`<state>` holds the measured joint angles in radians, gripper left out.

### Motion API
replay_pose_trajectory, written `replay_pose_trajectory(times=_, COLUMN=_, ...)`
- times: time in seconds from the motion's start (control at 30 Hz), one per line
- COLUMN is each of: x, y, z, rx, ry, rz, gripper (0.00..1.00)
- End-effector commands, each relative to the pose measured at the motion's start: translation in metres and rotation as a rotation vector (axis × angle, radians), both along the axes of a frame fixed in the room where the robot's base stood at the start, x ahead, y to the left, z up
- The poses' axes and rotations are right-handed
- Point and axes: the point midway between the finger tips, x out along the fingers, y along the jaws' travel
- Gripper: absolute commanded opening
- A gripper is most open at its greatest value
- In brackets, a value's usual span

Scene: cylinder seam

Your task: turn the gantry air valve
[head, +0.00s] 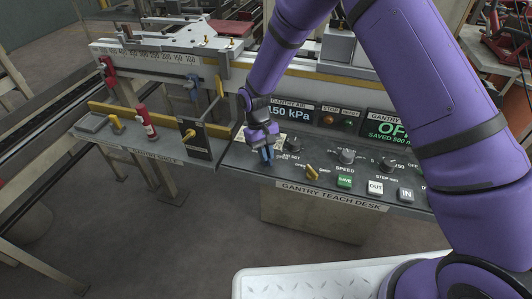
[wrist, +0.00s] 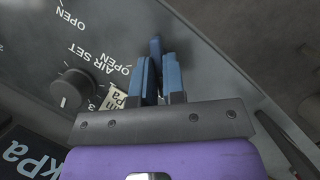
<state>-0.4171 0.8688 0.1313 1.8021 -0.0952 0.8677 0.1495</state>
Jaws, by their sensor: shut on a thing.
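The gantry air valve has a dark blue handle (wrist: 156,46), seen in the wrist view between and just beyond my fingertips. My gripper (head: 267,156) reaches down to the left end of the teach desk (head: 262,178) in the head view. In the wrist view my gripper (wrist: 158,72) has its two blue fingers closed on the handle. The valve's base is mostly hidden by the fingers. The gantry air display (head: 290,112) reads about 150 kPa, its left edge partly covered by my arm.
The air set knob (head: 293,145) is close to the right of my gripper; it also shows in the wrist view (wrist: 72,88). A yellow lever (head: 312,172), the speed knob (head: 347,156) and several buttons lie farther right.

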Motion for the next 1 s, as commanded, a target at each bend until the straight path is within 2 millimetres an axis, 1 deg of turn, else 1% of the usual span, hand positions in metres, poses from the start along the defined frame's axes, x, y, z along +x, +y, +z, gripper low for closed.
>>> replay_pose_trajectory(times=0.03, x=-0.006, y=-0.001, z=-0.005, rx=-0.005, ry=0.014, rz=0.006, gripper=0.00)
replay_pose_trajectory(times=0.37, x=-0.006, y=-0.001, z=-0.005, rx=-0.005, ry=0.014, rz=0.008, gripper=0.00)
replay_pose_trajectory(times=0.4, x=-0.006, y=-0.001, z=-0.005, rx=-0.005, ry=0.014, rz=0.008, gripper=0.15)
replay_pose_trajectory(times=0.5, x=-0.006, y=-0.001, z=-0.005, rx=-0.006, ry=0.014, rz=0.007, gripper=0.36)
replay_pose_trajectory(times=0.83, x=-0.002, y=-0.001, z=-0.002, rx=-0.003, ry=0.007, rz=0.004, gripper=0.36)
replay_pose_trajectory(times=0.93, x=0.000, y=0.000, z=0.004, rx=-0.001, ry=0.004, rz=0.004, gripper=0.36)
replay_pose_trajectory(times=1.0, x=0.004, y=0.002, z=0.011, rx=-0.001, ry=0.004, rz=0.004, gripper=0.36)
